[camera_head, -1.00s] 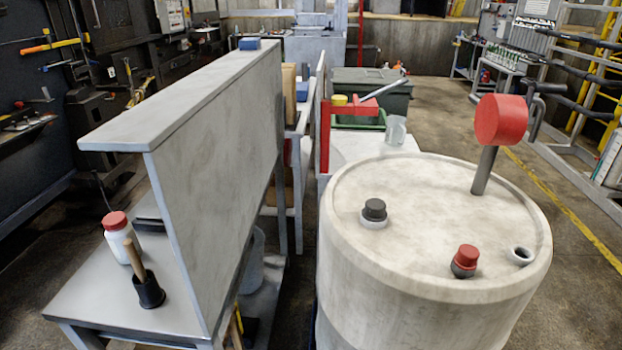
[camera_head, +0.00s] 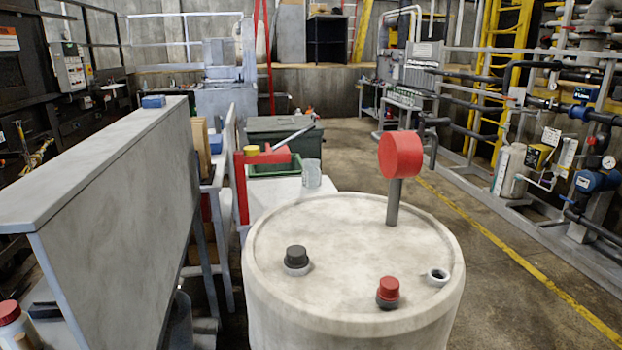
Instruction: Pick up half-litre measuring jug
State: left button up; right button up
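A clear jug-like vessel (camera_head: 312,173), probably the half-litre measuring jug, stands on a white surface (camera_head: 275,192) behind the large drum. It looks see-through; its handle and markings are too small to make out. The drum's rim lies just in front of it. Neither of my grippers shows in the head view.
A big pale drum (camera_head: 340,245) with a red round gauge-like disc (camera_head: 401,154) and caps fills the near middle. A tall grey panel (camera_head: 115,225) stands at left. A green tray (camera_head: 268,170) and dark green bin (camera_head: 283,136) lie beyond. Open floor (camera_head: 500,235) is at right.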

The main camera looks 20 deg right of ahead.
aim_at(311, 172)
jog(key=l+z, duration=0.1)
jog(key=z, duration=1.2)
jog(key=l+z, duration=0.1)
jog(key=l, duration=0.2)
jog(key=i+l+z, duration=0.1)
jog(key=l, duration=0.2)
jog(key=i+l+z, duration=0.1)
jog(key=l, duration=0.2)
jog(key=i+l+z, duration=0.45)
jog(key=l, duration=0.15)
jog(key=i+l+z, duration=0.65)
jog(key=i+z, duration=0.25)
jog(key=i, duration=0.2)
jog(key=i+u, duration=0.45)
jog(key=i+l+u, duration=0.15)
jog(key=i+u, duration=0.3)
jog(key=i, duration=0.15)
jog(key=i+j+u, duration=0.1)
jog(key=i+u, duration=0.5)
jog(key=u, duration=0.2)
jog(key=i+u, duration=0.4)
jog(key=i+j+u, duration=0.1)
jog(key=i+u, duration=0.2)
jog(key=i, duration=0.25)
jog(key=i+u, duration=0.3)
jog(key=i, duration=0.25)
